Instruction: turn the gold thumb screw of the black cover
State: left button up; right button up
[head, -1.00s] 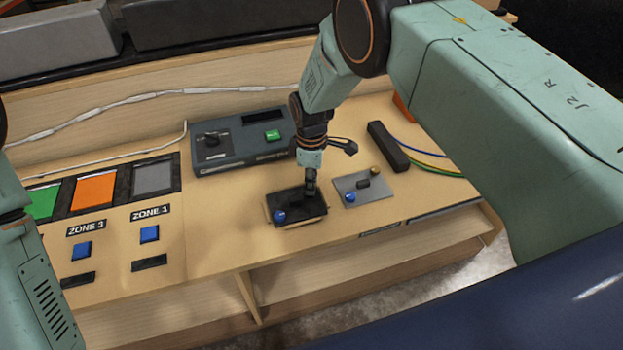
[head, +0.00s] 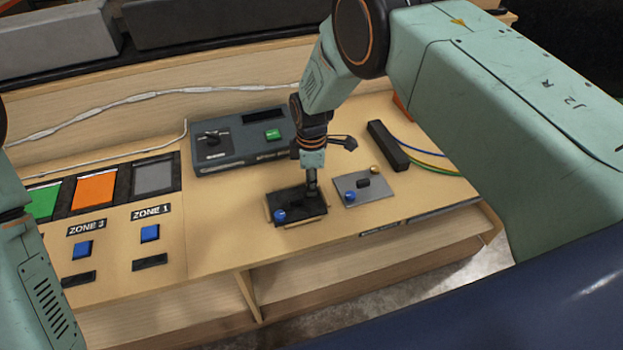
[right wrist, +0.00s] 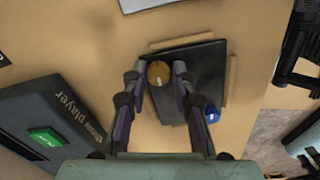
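The black cover (head: 291,202) lies on the bench in the head view, with a blue knob (head: 279,215) at its near left corner. It also shows in the right wrist view (right wrist: 190,58). The gold thumb screw (right wrist: 158,73) is on the cover in the right wrist view; in the head view my gripper hides it. My right gripper (head: 311,192) points down over the cover. In the right wrist view its fingertips (right wrist: 156,72) stand on either side of the screw, with small gaps. My left arm shows at the left edge, its gripper out of sight.
A grey plate (head: 376,190) with a blue knob and a gold screw lies right of the cover. A dark player box (head: 232,155) stands behind left. A black block with cables (head: 387,146) is behind right. Zone buttons and coloured panels (head: 96,192) are at left.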

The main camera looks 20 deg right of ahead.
jog(key=o, duration=0.4)
jog(key=shift+f, duration=0.1)
notch_tip(320, 180, up, 12)
dwell(0.5)
dwell(0.5)
